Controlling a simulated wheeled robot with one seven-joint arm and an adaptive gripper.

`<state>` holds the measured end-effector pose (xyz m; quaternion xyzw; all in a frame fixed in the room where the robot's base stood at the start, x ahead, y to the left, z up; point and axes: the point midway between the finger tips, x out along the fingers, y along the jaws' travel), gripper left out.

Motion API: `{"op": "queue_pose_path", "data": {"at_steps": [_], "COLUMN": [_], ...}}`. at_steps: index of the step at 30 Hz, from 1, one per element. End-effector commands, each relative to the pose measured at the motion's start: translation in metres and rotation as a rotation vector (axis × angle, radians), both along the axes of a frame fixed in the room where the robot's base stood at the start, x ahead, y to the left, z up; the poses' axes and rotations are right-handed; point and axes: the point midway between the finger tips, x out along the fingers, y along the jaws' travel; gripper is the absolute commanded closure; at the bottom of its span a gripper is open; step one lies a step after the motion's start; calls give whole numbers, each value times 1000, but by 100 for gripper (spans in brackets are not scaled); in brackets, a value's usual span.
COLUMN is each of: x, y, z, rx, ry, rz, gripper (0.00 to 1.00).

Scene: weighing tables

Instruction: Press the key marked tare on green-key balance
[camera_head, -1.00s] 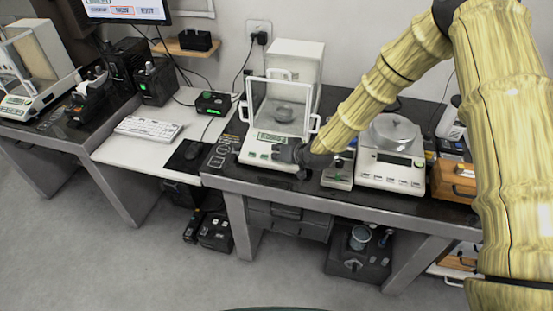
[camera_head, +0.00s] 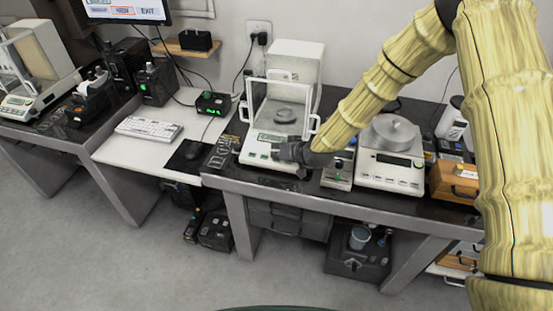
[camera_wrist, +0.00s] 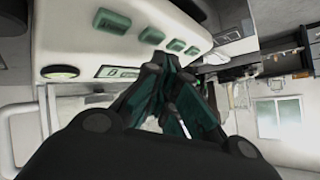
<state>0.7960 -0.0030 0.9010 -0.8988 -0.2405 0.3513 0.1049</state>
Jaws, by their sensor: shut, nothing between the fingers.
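The green-key balance (camera_head: 256,152) is a white balance with a clear draft shield, standing on the dark bench in the head view. Its front panel shows in the wrist view (camera_wrist: 75,30), with a row of several green keys (camera_wrist: 151,35) and a display (camera_wrist: 118,72). I cannot read the key labels. My gripper (camera_head: 279,153) is over the right part of that panel. In the wrist view my gripper (camera_wrist: 158,62) is shut and empty, with its fingertips close to the keys at the middle and right of the row. They hide part of the panel; contact cannot be told.
A second white balance (camera_head: 391,172) stands to the right, with a small device (camera_head: 339,170) between them. A wooden box (camera_head: 455,182) is at the right end.

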Motion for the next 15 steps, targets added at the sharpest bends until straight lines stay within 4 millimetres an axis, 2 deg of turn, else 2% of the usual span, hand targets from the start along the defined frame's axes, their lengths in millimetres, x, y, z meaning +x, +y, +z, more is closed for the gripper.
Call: {"op": "queue_pose_path", "data": {"at_steps": [15], "x": [-10], "y": [3], "z": [36], "rx": [0], "ry": [-1], "rz": [1], "gripper": [100]}}
